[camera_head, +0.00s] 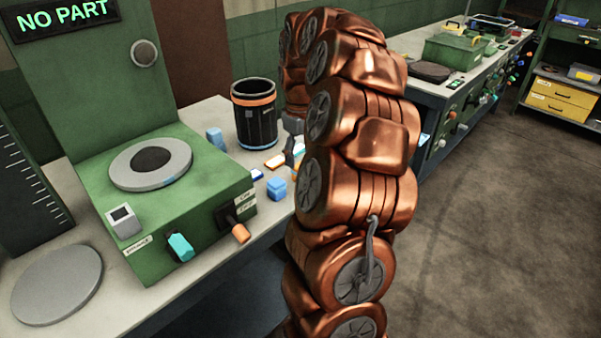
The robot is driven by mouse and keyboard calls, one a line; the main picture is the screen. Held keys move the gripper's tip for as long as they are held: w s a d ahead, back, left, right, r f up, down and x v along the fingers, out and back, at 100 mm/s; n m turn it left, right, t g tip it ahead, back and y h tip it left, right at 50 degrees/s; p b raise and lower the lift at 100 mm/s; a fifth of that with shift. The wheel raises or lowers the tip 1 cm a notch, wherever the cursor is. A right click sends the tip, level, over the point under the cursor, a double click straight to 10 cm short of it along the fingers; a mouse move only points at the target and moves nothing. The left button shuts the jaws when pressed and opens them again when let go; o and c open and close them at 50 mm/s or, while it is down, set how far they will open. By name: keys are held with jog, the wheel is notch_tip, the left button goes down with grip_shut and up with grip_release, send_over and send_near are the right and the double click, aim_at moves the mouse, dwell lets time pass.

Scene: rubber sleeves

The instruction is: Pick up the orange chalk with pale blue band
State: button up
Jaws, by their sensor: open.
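A small orange piece (275,161) with a pale part lies on the grey bench, just in front of the black bin. It may be the orange chalk, but it is too small for me to tell whether the pale part is a blue band. My gripper (291,155) is open, just right of this piece and low over the bench. My copper-coloured arm hides much of the gripper and the bench behind it. I cannot tell whether the fingers touch anything.
Blue blocks (277,188) and (215,138) lie nearby. A green machine (180,215) with a round plate fills the bench's left. Another bench (455,85) stands at the back right. The right floor is clear.

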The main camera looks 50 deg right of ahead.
jog(key=shift+s+a+f+p, duration=0.15)
jog(key=shift+f+p, duration=0.4)
jog(key=shift+f, duration=1.65)
jog(key=shift+c, duration=0.2)
grip_shut()
jog(key=shift+r, duration=0.1)
jog(key=shift+r+b, duration=0.55)
jog(key=shift+r, duration=1.1)
jog(key=s+a+r+b, duration=0.1)
jog(key=s+a+b, duration=0.2)
jog(key=s+a, duration=0.7)
jog(key=shift+s+a+r, duration=0.15)
jog(key=shift+s+r, duration=0.1)
jog(key=shift+s, duration=0.8)
